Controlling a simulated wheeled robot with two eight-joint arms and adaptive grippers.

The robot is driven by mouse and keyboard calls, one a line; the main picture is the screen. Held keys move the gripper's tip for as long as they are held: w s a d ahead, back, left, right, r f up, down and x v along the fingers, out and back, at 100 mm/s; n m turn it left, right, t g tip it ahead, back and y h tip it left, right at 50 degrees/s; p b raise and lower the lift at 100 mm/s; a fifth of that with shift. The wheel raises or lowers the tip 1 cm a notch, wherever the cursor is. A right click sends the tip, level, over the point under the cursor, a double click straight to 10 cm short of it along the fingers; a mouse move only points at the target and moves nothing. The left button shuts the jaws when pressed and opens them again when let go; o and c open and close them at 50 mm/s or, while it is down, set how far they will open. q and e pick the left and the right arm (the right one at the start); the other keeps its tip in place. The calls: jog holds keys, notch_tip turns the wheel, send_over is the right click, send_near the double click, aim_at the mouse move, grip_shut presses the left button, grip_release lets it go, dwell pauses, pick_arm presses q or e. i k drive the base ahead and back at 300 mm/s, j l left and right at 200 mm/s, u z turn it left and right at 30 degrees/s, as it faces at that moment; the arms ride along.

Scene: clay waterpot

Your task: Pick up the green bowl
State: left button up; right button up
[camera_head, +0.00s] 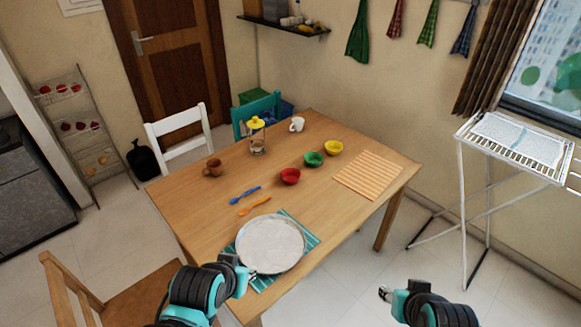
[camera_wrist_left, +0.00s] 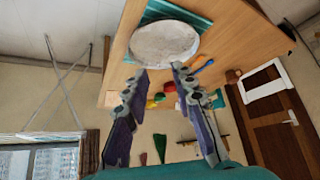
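The small green bowl (camera_head: 313,159) stands upright on the wooden table, between the red bowl (camera_head: 290,176) and the yellow bowl (camera_head: 334,148). In the left wrist view the green bowl (camera_wrist_left: 151,103) is small and partly hidden, seen between my spread fingers. My left gripper (camera_head: 243,272) is near the table's front edge, beside the large plate and well short of the bowl. In the left wrist view my left gripper (camera_wrist_left: 158,72) is open and empty. My right gripper (camera_head: 385,293) is off the table at the lower right, and its fingers are too small to read.
A large pale plate (camera_head: 270,244) lies on a teal mat (camera_head: 296,225) at the front. Blue (camera_head: 245,196) and orange (camera_head: 254,206) utensils lie left of the bowls. A brown mug (camera_head: 213,167), yellow-topped jar (camera_head: 257,137) and white mug (camera_head: 297,124) stand farther back. A striped mat (camera_head: 368,175) lies right.

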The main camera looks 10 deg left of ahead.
aim_at(313, 159)
jog(key=i+l+z, duration=0.35)
jog(key=i, duration=0.15)
jog(key=i+z, duration=0.4)
jog(key=i+l+u, duration=0.1)
jog(key=i+u, duration=0.2)
jog(key=i+l+u, duration=0.3)
jog(key=i, duration=0.2)
jog(key=i+l+u, duration=0.1)
jog(key=u, duration=0.25)
jog(key=i+l+u, duration=0.2)
jog(key=u, duration=0.2)
jog(key=i+l+u, duration=0.35)
jog(key=k+j, duration=0.1)
